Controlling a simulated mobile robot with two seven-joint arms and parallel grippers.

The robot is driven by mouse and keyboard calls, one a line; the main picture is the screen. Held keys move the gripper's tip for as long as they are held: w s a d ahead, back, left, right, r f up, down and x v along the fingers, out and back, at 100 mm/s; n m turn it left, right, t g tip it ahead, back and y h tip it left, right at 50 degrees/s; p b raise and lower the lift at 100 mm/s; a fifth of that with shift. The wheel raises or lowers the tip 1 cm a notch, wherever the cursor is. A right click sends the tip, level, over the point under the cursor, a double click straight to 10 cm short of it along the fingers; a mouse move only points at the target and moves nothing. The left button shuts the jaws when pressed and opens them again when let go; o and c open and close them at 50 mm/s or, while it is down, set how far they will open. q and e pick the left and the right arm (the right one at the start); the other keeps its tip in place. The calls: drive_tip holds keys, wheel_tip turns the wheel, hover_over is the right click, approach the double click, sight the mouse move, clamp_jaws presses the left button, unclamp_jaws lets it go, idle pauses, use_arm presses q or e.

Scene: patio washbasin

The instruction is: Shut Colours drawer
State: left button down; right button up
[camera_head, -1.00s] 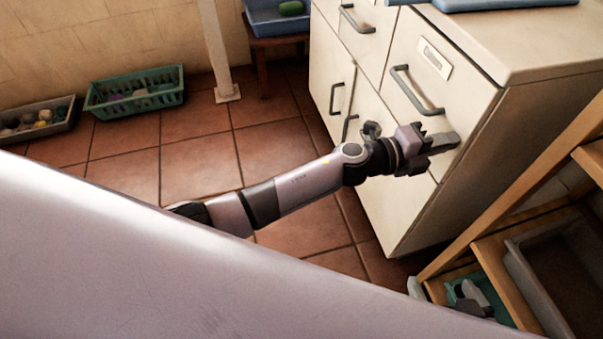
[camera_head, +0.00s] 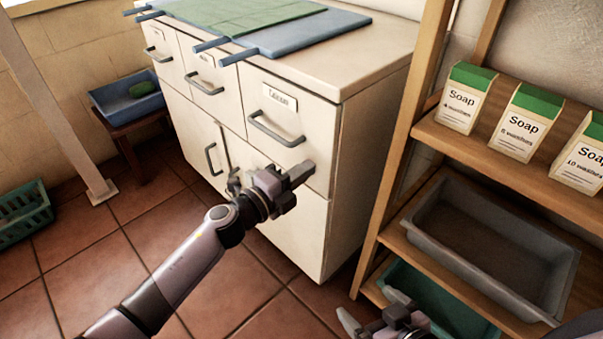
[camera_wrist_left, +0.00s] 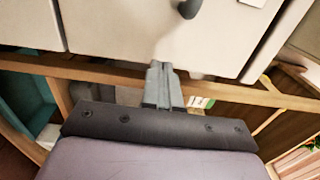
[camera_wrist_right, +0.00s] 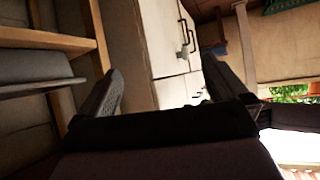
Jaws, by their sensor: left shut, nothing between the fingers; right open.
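The Colours drawer (camera_head: 285,125) is the top right drawer of the cream cabinet, with a label and a grey bar handle (camera_head: 275,130). Its front looks flush or nearly flush; I cannot tell whether a small gap remains. My left gripper (camera_head: 308,172) is shut and empty, its tips at the lower right of this drawer front, below the handle. In the left wrist view the closed fingers (camera_wrist_left: 160,72) point at the pale front; contact is unclear. My right gripper (camera_head: 370,309) is open and empty at the lower right, before the shelf.
A wooden shelf (camera_head: 500,165) stands right of the cabinet, with soap boxes (camera_head: 525,118), a grey tray (camera_head: 490,225) and a green tray below. A stool with a blue basin (camera_head: 125,100) stands left.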

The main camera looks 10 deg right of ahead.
use_arm(q)
drive_tip(key=s+a+f+n+y+p, duration=0.1)
drive_tip(key=s+a+f+n+y, duration=0.3)
drive_tip(key=s+a+n, duration=0.5)
drive_tip(key=s+a+f+n+y+p, duration=0.1)
drive_tip(key=s+a+f+n+y, duration=0.35)
drive_tip(key=s+a+n, duration=0.4)
drive_tip(key=s+a+f+n+y+p, duration=0.1)
drive_tip(key=s+a+f+n+y, duration=0.35)
drive_tip(key=s+a+n, duration=0.45)
wheel_tip(320, 180, up, 15)
drive_tip(key=a+p, duration=0.2)
drive_tip(key=p, duration=1.5)
drive_tip(key=shift+r+h+p, duration=0.15)
drive_tip(key=shift+h+p, duration=0.15)
use_arm(e)
drive_tip(key=s+d+r, duration=0.2)
drive_tip(key=d+r, duration=0.1)
drive_tip(key=r, duration=1.2)
drive_tip(key=shift+h, duration=0.4)
drive_tip(key=shift+r, duration=0.1)
